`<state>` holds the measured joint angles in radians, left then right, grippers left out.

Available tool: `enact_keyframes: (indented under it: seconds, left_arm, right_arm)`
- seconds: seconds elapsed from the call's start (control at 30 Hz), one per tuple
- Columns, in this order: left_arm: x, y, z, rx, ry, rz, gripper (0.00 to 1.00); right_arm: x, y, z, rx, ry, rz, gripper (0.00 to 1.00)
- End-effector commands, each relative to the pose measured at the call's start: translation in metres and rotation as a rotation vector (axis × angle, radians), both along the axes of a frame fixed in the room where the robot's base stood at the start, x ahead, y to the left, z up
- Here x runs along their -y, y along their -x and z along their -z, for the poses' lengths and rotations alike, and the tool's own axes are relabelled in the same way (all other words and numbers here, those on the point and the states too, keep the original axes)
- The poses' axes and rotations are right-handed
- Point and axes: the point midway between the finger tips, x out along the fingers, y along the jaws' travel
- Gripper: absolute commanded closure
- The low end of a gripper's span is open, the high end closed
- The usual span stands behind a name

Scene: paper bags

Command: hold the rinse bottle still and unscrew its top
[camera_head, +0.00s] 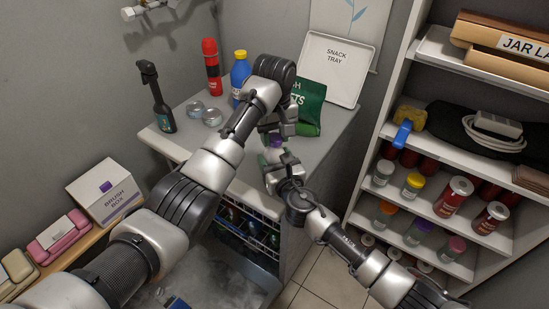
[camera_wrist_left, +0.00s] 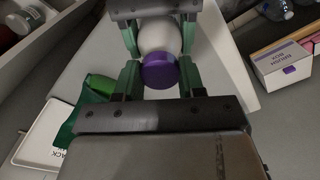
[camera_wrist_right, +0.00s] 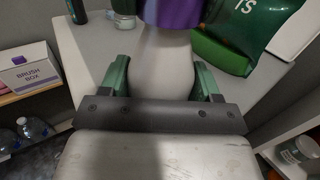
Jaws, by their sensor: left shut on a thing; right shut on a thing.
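The rinse bottle has a white body (camera_wrist_right: 160,60) and a purple top (camera_wrist_left: 158,72). It stands near the front edge of the counter (camera_head: 330,128). In the head view my arms hide most of it, and only a bit of the purple top (camera_head: 275,141) shows. My left gripper (camera_wrist_left: 158,78) comes from above and is shut on the purple top, one green finger on each side. My right gripper (camera_wrist_right: 161,80) is shut on the white body below the top, which also shows at the upper edge of the right wrist view (camera_wrist_right: 172,13).
A green bag (camera_head: 309,104) and a snack tray (camera_head: 336,62) stand close behind. A blue bottle (camera_head: 239,74), a red bottle (camera_head: 212,72), a black bottle (camera_head: 162,114) and glass jars stand on the counter. Full shelves (camera_head: 505,68) are at right; a brush box (camera_head: 105,193) is at left.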

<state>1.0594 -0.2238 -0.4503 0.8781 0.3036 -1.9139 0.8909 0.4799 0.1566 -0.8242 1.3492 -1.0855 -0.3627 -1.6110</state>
Motion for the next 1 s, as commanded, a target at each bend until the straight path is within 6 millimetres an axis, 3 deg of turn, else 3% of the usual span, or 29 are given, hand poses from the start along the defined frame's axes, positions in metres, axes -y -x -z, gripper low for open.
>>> enact_keyframes:
  seconds: [1.0]
  left_arm:
    - [0.000, 0.000, -0.025, 0.001, 0.001, 0.004, 0.89]
  right_arm:
    - [0.000, 0.000, 0.001, -0.002, 0.001, 0.000, 0.75]
